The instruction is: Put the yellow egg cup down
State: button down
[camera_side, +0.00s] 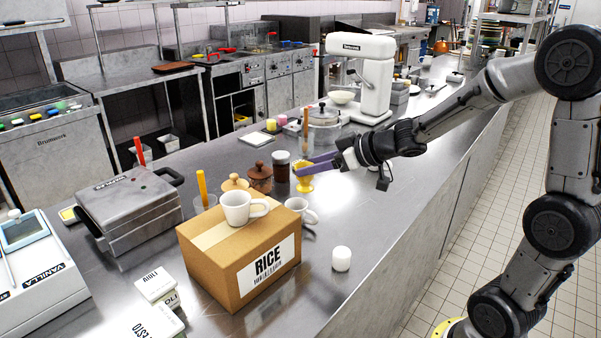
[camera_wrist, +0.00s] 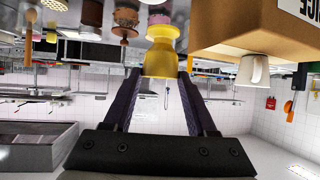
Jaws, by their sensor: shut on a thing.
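The yellow egg cup (camera_side: 304,184) is upright at the middle of the steel counter, beside a dark jar. My gripper (camera_side: 312,166), with purple fingers, comes in from the right and is shut on the egg cup near its bowl. In the wrist view, which is upside down, the egg cup (camera_wrist: 160,62) sits between the tips of the two fingers. I cannot tell whether its foot touches the counter or hangs just above it.
A white mug (camera_side: 296,206) is in front, near the rice box (camera_side: 228,262). A white marshmallow-like cylinder (camera_side: 341,259) stands nearer.

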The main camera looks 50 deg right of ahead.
aim_at(303, 180)
jog(key=shift+a+r, duration=0.1)
jog(key=shift+r, duration=0.25)
jog(key=a+r+h, duration=0.1)
jog(key=w+r+m, duration=0.1)
jog(key=shift+w+a+r+m+h, duration=0.15)
jog(key=shift+a+r+m+h, duration=0.15)
jog(key=shift+a+h, duration=0.1)
jog(key=shift+m+h, duration=0.3)
jog(key=shift+s+a+f, duration=0.1)
jog(key=shift+s+a, duration=0.1)
jog(key=shift+a, duration=0.5)
jog(key=shift+s+a+f, duration=0.1)
jog(key=shift+s+a, duration=0.1)
jog(key=shift+a, duration=0.45)
jog(key=shift+s+a, duration=0.2)
jog(key=shift+a, duration=0.5)
